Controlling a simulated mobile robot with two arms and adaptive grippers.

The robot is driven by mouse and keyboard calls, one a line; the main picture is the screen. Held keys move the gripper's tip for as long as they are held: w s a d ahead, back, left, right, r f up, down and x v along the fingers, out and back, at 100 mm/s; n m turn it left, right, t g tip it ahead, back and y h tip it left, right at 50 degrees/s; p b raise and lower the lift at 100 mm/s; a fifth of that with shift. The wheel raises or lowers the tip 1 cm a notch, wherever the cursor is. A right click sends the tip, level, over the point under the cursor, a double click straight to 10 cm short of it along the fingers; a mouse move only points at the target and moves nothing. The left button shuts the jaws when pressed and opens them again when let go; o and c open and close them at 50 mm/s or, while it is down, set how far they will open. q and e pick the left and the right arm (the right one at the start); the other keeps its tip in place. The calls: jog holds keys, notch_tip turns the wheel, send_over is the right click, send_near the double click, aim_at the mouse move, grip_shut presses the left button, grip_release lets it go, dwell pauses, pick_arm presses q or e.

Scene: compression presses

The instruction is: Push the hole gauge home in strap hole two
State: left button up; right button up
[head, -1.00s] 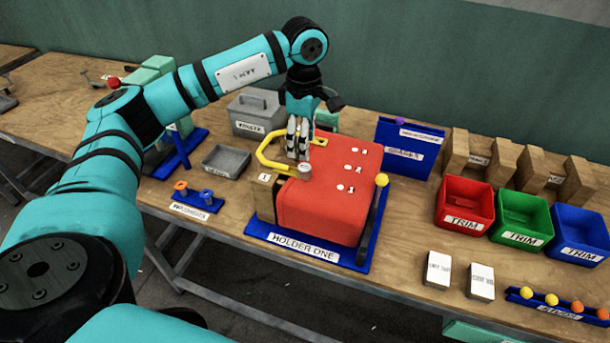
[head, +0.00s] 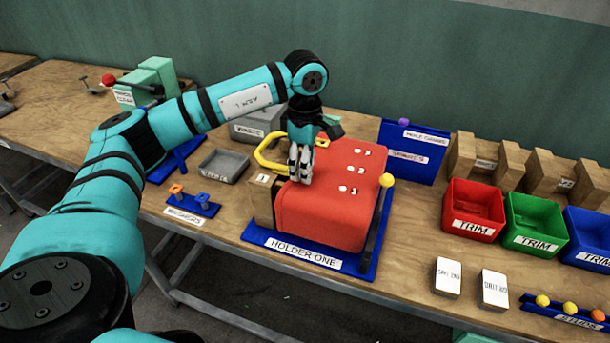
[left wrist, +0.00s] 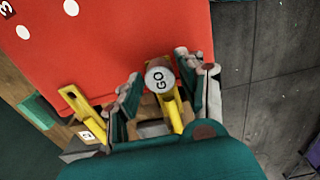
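The hole gauge (left wrist: 160,77), a grey round cap marked GO, shows in the left wrist view over one end of the yellow strap (head: 268,160). My left gripper (head: 301,180) points down over the near left part of the red block (head: 330,212). In the left wrist view its fingers (left wrist: 160,82) stand apart on both sides of the gauge, with a gap visible on the left. The fingers hide the gauge in the head view. The other strap end (left wrist: 76,106) lies beside a label 2 (left wrist: 87,134). My right gripper is not in view.
The red block sits on the blue HOLDER ONE base (head: 305,253). A blue upright rack (head: 412,160) stands behind it. A grey tray (head: 223,166) and blue washer stand (head: 192,204) are to the left. Red (head: 472,225), green (head: 535,240) and blue TRIM bins are right.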

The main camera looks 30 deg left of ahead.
pick_arm(q)
grip_shut()
jog(key=shift+r+p, duration=0.6)
jog(key=shift+r, duration=0.3)
jog(key=shift+r+p, duration=0.35)
jog(key=shift+r, duration=0.25)
jog(key=shift+r+p, duration=1.25)
jog(key=shift+r, duration=0.75)
